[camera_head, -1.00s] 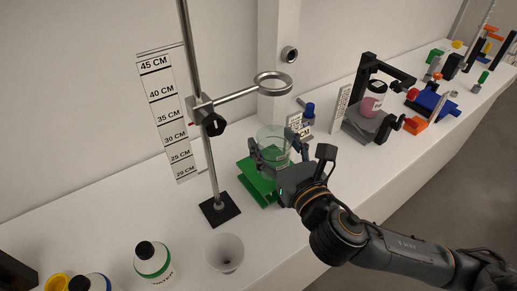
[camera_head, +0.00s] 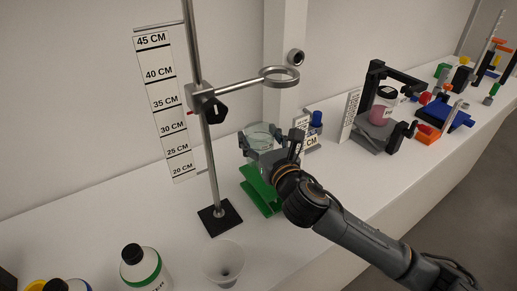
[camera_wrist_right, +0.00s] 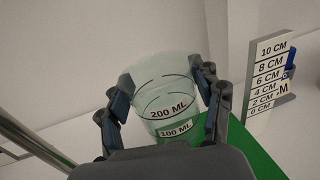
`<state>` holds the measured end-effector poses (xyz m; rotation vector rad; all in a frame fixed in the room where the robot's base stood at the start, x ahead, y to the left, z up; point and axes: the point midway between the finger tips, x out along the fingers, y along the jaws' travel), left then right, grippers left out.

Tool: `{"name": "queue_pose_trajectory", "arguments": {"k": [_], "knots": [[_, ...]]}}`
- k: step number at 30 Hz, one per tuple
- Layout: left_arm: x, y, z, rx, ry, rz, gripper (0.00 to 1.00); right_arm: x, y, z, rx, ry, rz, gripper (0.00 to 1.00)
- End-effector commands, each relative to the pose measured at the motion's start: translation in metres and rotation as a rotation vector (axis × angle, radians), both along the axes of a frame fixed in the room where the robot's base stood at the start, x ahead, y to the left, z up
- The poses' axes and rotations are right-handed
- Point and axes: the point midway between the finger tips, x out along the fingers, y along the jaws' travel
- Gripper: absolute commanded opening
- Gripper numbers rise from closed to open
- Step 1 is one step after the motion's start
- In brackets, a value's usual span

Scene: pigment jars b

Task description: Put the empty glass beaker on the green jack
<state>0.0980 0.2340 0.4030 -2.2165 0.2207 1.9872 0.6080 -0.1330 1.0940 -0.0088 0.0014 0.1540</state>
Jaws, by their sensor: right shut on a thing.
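The clear glass beaker (camera_head: 262,132) stands upright in the grip of my right gripper (camera_head: 263,150). The right wrist view shows the beaker (camera_wrist_right: 165,90) with its 200 ML and 100 ML marks, between the two fingers (camera_wrist_right: 160,100), which are shut on its sides. It looks empty. The green jack (camera_head: 261,192) stands on the white bench, below and in front of the beaker in the head view. Its green top (camera_wrist_right: 245,150) shows below and right of the beaker in the wrist view. Whether the beaker's base touches it is hidden. My left gripper is not in view.
A stand (camera_head: 219,215) with a metal ring (camera_head: 280,77) rises left of the jack, close to the gripper. A height scale (camera_head: 165,105) stands behind. A small scale (camera_head: 309,138) stands right.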

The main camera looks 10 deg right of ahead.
Motion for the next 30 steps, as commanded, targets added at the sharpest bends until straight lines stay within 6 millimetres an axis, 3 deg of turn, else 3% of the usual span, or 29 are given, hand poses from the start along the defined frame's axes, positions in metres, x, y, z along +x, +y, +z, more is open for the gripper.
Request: {"name": "queue_pose_trajectory", "arguments": {"k": [5,12,23,24,26,30], "knots": [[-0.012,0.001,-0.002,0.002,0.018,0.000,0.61,0.010,0.001,-0.013,0.001,0.000,-0.001,0.31],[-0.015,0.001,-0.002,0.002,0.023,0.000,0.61,0.009,0.001,-0.042,0.001,0.001,0.000,0.31],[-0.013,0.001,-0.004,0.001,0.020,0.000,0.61,0.009,0.001,-0.045,-0.001,-0.001,0.000,0.31],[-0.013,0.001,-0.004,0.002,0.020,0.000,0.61,0.009,0.001,-0.046,0.000,0.000,0.000,0.67],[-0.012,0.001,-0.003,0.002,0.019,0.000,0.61,0.009,0.001,-0.045,0.000,0.000,0.000,0.75],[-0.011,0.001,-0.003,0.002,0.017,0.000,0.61,0.009,0.001,-0.045,-0.001,0.000,0.000,0.75]]}}
